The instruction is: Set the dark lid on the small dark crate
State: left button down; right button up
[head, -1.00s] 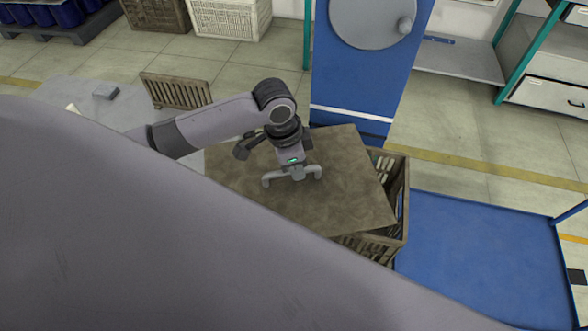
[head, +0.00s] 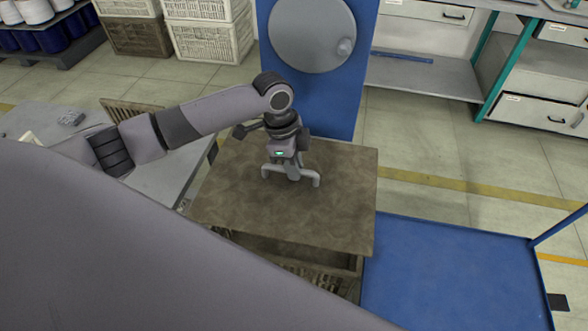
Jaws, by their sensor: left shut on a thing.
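The dark lid (head: 320,215) is a flat, brown-grey board in the middle of the head view. My left gripper (head: 290,172) points down at its upper middle and is shut on it, at what looks like a grey handle. The small dark crate (head: 318,270) is under the lid. Only part of its front side shows below the lid's front edge; the rest is hidden. The lid covers the crate's right side and appears to sit slightly above the rim, but I cannot tell whether they touch. My right gripper is not in view.
A blue platform (head: 450,275) lies to the right of the crate. A blue panel with a grey disc (head: 312,35) stands just behind the lid. A grey table (head: 165,160) is at the left, with a slatted brown piece (head: 135,110) at its far edge. Open floor shows at right.

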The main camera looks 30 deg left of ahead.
aim_at(295, 182)
pick_arm(q)
jog(key=shift+w+f+b, duration=0.15)
jog(key=shift+f+b, duration=0.1)
jog(key=shift+b, duration=0.1)
notch_tip(295, 182, down, 7)
jog(key=b, duration=0.8)
jog(key=shift+r, duration=0.35)
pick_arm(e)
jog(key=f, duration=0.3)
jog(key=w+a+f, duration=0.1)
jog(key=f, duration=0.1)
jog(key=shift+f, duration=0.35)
pick_arm(q)
jog(key=shift+f, duration=1.3)
jog(key=shift+f+b, duration=0.55)
jog(key=shift+f, duration=0.6)
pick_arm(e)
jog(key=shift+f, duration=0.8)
